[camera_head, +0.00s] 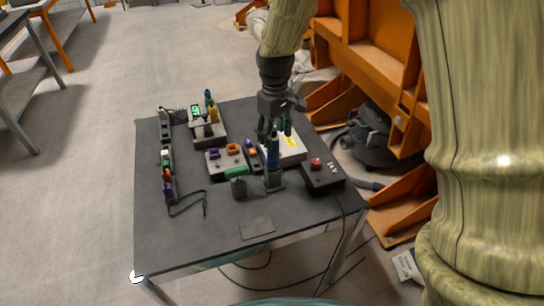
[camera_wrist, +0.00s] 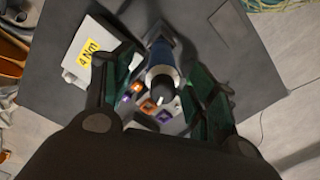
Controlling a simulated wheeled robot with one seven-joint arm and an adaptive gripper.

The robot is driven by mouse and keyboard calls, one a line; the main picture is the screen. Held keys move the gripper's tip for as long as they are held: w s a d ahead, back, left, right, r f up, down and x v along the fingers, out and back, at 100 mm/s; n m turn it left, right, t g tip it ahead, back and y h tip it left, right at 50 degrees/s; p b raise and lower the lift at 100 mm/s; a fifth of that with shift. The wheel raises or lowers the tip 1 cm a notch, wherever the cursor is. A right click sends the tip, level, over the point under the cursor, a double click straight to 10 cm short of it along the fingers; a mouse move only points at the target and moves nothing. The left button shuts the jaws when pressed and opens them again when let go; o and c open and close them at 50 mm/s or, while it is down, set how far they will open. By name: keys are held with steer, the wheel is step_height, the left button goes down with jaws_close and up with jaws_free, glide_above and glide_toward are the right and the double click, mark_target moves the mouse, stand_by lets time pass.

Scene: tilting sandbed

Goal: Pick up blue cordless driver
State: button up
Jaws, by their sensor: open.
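The blue cordless driver (camera_head: 273,156) stands upright on the dark table (camera_head: 210,240), its lower end at a dark block (camera_head: 273,183). In the wrist view the blue driver (camera_wrist: 162,58) is seen end-on, between my fingers. My gripper (camera_head: 275,132) points down over the driver's upper end. In the wrist view my gripper (camera_wrist: 163,78) is open, with a green-padded finger on either side of the driver and visible gaps. I cannot tell how far down the fingers reach along the driver. The driver's upper end is partly hidden by my gripper in the head view.
A white box with a yellow label (camera_head: 291,146) stands close behind. A black box with a red button (camera_head: 320,174) is at the right. The table's front is mostly clear.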

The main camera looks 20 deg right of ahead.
mark_target(273, 161)
steer(key=shift+s+a+f, duration=0.1)
steer(key=shift+f, duration=0.4)
steer(key=shift+a+f+p, duration=0.15)
steer(key=shift+f+p, duration=0.55)
steer(key=shift+f, duration=1.65)
steer(key=c, duration=1.2)
